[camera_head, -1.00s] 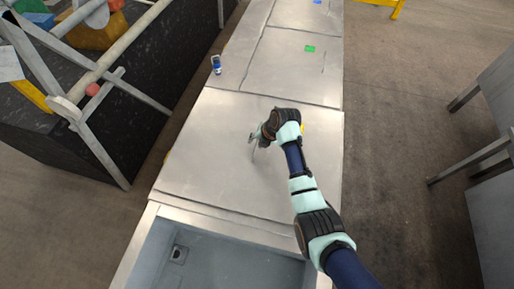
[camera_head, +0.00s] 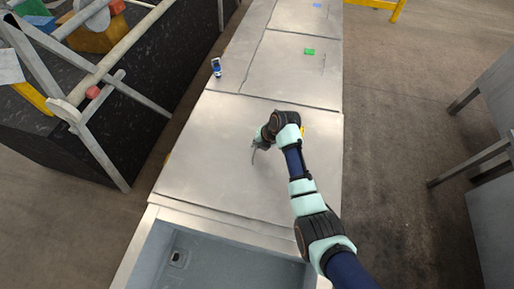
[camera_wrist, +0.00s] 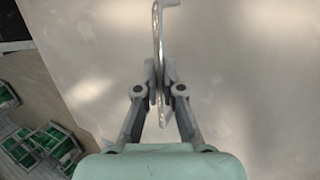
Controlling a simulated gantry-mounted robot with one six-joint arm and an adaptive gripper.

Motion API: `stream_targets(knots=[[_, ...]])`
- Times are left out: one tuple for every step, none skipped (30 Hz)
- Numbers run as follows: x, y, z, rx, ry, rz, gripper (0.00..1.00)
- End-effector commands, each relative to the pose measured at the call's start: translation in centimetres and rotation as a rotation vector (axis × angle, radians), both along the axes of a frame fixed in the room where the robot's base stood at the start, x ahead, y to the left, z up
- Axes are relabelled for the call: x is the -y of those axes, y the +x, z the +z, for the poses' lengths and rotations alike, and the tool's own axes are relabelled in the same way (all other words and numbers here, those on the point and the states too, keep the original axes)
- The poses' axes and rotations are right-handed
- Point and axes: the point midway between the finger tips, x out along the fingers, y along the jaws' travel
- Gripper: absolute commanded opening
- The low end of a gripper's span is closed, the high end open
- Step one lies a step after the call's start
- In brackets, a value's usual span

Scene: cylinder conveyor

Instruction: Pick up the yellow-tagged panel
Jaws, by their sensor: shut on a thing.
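The panel with the yellow tag is a large flat metal sheet (camera_head: 205,150) in the middle of the head view. Its small yellow tag (camera_head: 303,130) shows partly, just right of my wrist. My gripper (camera_head: 256,146) is at the panel's surface, near its centre. In the wrist view my gripper (camera_wrist: 160,92) is shut on a thin bent metal handle (camera_wrist: 157,40), which passes between the two fingertips. The handle appears to rise from the panel, but its join is hidden. I cannot tell whether the panel is lifted.
Another metal panel with a green tag (camera_head: 309,51) lies beyond. A small blue-and-white object (camera_head: 216,67) stands near the left edge. An open grey basin (camera_head: 215,265) is in front. A dark bin with a metal frame (camera_head: 95,135) stands left, grey tables (camera_head: 495,140) right.

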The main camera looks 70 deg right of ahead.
Motion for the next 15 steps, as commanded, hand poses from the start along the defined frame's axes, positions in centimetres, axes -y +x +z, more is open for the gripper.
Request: stream_targets(knots=[[0.1,0.1,0.3,0.003,-0.003,0.0,0.0],[0.1,0.1,0.4,0.003,-0.004,0.0,0.0],[0.1,0.1,0.5,0.004,-0.004,0.0,0.0],[0.1,0.1,0.7,0.005,-0.005,0.0,0.0],[0.2,0.1,0.9,0.005,-0.005,0.0,0.0],[0.1,0.1,1.3,0.005,-0.005,0.0,0.0],[0.1,0.1,1.6,0.004,-0.004,0.001,0.0],[0.2,0.1,2.0,0.006,-0.006,0.0,0.0],[0.2,0.1,2.7,0.006,-0.006,0.0,0.0],[0.1,0.1,3.3,0.006,-0.006,0.0,0.0],[0.2,0.2,3.9,0.007,-0.007,0.0,0.0],[0.2,0.2,4.9,0.007,-0.007,0.001,0.0],[0.2,0.2,5.8,0.007,-0.008,0.001,0.0],[0.2,0.2,6.6,0.007,-0.009,0.001,0.0],[0.2,0.2,7.9,0.008,-0.009,0.0,0.0]])
